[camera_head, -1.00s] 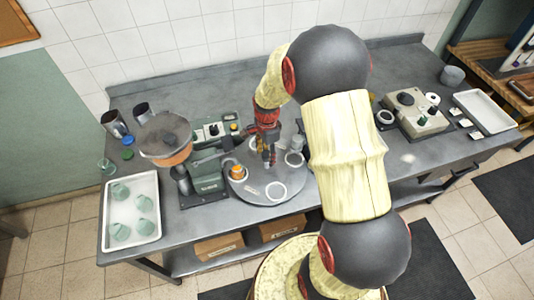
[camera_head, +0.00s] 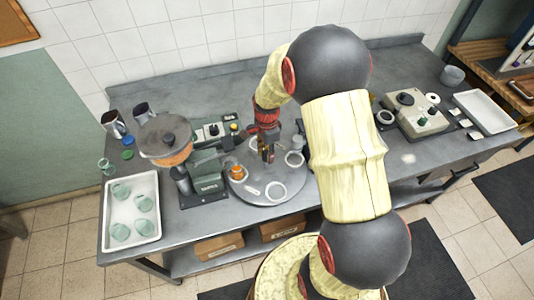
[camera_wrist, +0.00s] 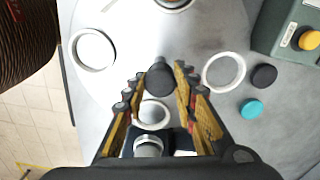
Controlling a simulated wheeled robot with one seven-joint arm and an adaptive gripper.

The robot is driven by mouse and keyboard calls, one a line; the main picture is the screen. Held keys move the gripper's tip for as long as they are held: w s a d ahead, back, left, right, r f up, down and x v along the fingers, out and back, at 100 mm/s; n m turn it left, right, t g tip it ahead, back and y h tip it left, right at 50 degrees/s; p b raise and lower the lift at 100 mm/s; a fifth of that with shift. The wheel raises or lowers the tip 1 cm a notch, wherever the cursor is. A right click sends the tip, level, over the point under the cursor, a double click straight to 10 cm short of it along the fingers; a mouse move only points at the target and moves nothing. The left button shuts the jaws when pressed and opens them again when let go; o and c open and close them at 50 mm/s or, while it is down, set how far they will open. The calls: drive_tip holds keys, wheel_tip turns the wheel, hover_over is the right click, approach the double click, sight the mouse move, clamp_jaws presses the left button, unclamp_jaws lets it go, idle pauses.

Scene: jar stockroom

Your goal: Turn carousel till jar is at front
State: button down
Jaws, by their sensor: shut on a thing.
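The carousel (camera_head: 240,186) is a round grey turntable on the bench, with pale rings on its top. A small jar with orange contents (camera_head: 237,172) stands at its left side in the head view. Only this jar's edge shows at the top of the wrist view (camera_wrist: 172,3). The front ring (camera_head: 276,191) is empty. My gripper (camera_head: 267,155) is over the carousel's middle. In the wrist view, its fingers are closed around a dark round knob (camera_wrist: 160,80).
A green machine with an orange bowl (camera_head: 168,155) stands close left of the carousel. A blue cap (camera_wrist: 250,108) and a black cap (camera_wrist: 263,75) lie behind the carousel. The bench's front edge is near.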

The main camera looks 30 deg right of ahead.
drive_tip(key=shift+n, duration=0.4)
drive_tip(key=shift+n+p, duration=0.35)
drive_tip(key=shift+n, duration=1.55)
drive_tip(key=shift+w+n, duration=0.1)
drive_tip(key=shift+n, duration=2)
drive_tip(key=shift+n+p, duration=0.45)
drive_tip(key=shift+n, duration=3.45)
drive_tip(key=shift+a+n, duration=0.1)
drive_tip(key=shift+n, duration=0.5)
drive_tip(key=c, duration=1.4)
unclamp_jaws()
